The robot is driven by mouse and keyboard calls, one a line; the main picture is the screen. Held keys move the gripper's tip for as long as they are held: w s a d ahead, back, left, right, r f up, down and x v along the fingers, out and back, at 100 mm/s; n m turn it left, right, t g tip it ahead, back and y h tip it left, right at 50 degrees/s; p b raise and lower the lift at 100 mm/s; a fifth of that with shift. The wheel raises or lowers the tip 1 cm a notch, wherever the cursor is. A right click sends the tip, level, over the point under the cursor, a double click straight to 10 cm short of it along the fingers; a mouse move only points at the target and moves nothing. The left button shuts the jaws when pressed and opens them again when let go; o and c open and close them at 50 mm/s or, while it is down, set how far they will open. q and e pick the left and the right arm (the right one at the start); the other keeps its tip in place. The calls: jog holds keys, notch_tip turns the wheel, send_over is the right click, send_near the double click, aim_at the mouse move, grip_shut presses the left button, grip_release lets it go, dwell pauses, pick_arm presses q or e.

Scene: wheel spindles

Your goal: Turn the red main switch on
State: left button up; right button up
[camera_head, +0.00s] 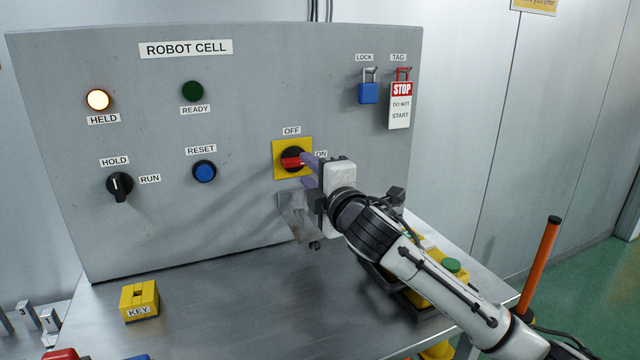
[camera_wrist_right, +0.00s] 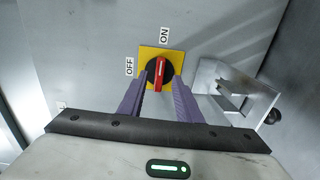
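The red main switch (camera_head: 291,162) is a red handle on a black round base, on a yellow plate (camera_head: 279,174) on the grey panel. OFF is above the plate and ON to its right. The handle lies level in the head view. In the right wrist view the red handle (camera_wrist_right: 160,73) points towards the ON label. My right gripper (camera_head: 304,168) is in front of the switch; its purple fingers (camera_wrist_right: 160,86) are apart, one on each side of the handle's line, with gaps showing. Whether the tips reach past the handle is unclear. My left gripper is out of view.
A metal bracket (camera_wrist_right: 236,92) is beside the right fingers. The HELD lamp (camera_head: 98,99) is lit; the READY lamp (camera_head: 192,91) looks dark. A blue padlock (camera_head: 368,93) and STOP tag (camera_head: 401,104) hang upper right. A yellow KEY block (camera_head: 140,299) sits on the bench (camera_head: 230,310).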

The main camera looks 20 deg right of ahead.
jog(key=s, duration=0.7)
jog(key=shift+d+b, duration=0.15)
jog(key=shift+b, duration=0.15)
